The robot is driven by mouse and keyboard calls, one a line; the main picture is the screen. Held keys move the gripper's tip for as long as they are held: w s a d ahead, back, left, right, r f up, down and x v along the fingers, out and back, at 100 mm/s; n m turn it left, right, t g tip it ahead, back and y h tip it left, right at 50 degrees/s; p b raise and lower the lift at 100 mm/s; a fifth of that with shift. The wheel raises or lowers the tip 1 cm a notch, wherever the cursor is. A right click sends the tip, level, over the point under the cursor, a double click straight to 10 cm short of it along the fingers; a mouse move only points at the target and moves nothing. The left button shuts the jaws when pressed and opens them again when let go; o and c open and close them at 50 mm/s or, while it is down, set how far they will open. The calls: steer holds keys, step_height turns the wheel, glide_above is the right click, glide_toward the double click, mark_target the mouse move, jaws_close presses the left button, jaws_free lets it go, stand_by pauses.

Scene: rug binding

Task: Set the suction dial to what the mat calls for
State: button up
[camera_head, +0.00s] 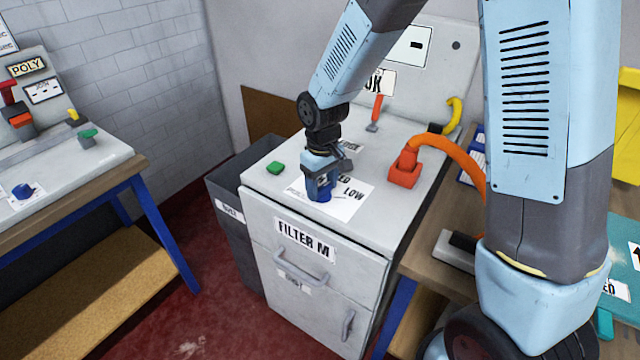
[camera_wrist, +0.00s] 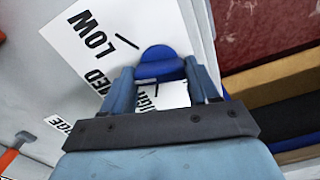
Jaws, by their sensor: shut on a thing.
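The blue suction dial (camera_head: 320,195) sits on a white label plate (camera_head: 350,205) on top of the grey cabinet marked FILTER M. My gripper (camera_head: 319,184) points down and is shut on the dial, which also shows between the fingers in the wrist view (camera_wrist: 160,56). The fingers hide the dial's sides, and I cannot tell where its pointer stands.
A green button (camera_head: 276,167) is left of the plate. An orange plug (camera_head: 404,170) with its hose, a red-handled lever (camera_head: 375,112) and a yellow hook (camera_head: 453,114) stand behind and right. A grey bin (camera_head: 232,240) adjoins the cabinet's left side. A workbench (camera_head: 80,170) stands far left.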

mark_target(325, 186)
steer(key=shift+w+d+n, duration=0.1)
steer(key=shift+d+n, duration=0.1)
steer(key=shift+n, duration=0.9)
steer(key=shift+d, duration=0.1)
steer(key=o, duration=1.1)
steer(key=shift+c, duration=0.2)
step_height(325, 186, up, 14)
steer(key=shift+f, duration=0.15)
